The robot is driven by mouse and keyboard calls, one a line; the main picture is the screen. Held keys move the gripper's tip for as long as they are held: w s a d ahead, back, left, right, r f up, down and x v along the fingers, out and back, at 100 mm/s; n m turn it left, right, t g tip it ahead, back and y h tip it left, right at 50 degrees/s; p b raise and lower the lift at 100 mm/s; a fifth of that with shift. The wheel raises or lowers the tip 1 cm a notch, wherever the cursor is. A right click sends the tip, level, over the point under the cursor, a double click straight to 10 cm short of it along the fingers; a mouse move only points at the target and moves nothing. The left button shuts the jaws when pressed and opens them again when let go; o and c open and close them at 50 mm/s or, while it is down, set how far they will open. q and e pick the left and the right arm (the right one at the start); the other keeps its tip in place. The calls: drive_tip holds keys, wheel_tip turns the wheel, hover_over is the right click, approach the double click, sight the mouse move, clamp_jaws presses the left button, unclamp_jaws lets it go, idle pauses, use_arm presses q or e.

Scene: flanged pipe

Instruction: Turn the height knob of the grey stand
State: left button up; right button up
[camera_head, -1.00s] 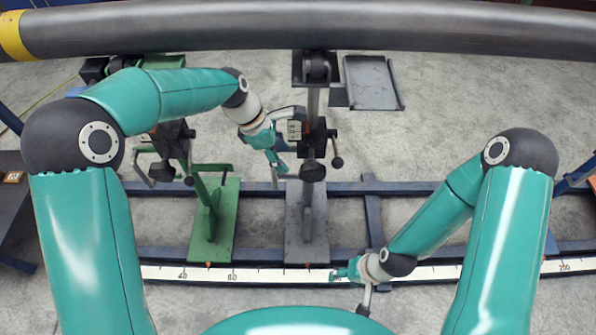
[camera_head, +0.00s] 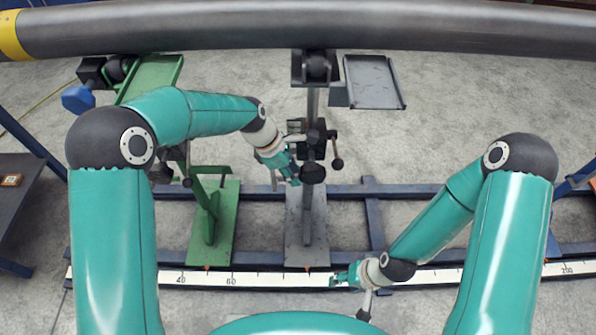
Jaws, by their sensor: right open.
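The grey stand (camera_head: 306,225) stands upright in the middle of the head view, its roller top under the long pipe. A dark round knob (camera_head: 313,173) sticks out from its column toward me, and a ball-ended lever (camera_head: 336,155) is on its right. My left gripper (camera_head: 293,179) is just left of the round knob, very close to it; I cannot tell whether they touch. Its fingers are small and partly blurred into the stand, so their opening is unclear. My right gripper (camera_head: 338,279) is open and empty, low over the white scale, right of the stand's foot.
The dark pipe (camera_head: 300,25) spans the back. A green stand (camera_head: 213,225) is left of the grey one, partly behind my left arm. A grey tray (camera_head: 372,82) is right of the column. Blue rails and a white numbered scale (camera_head: 260,281) run across the floor.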

use_arm(q)
clamp_jaws()
drive_tip(key=y+p, duration=0.1)
drive_tip(key=y, duration=0.2)
drive_tip(key=y+p, duration=0.1)
drive_tip(key=y, duration=0.1)
drive_tip(key=shift+s+d+f+y+p, duration=0.1)
drive_tip(key=shift+f+y+p, duration=0.1)
drive_tip(key=shift+y+p, duration=0.15)
drive_tip(key=o, duration=0.6)
unclamp_jaws()
drive_tip(key=shift+o, duration=0.2)
drive_tip(key=shift+r, duration=0.1)
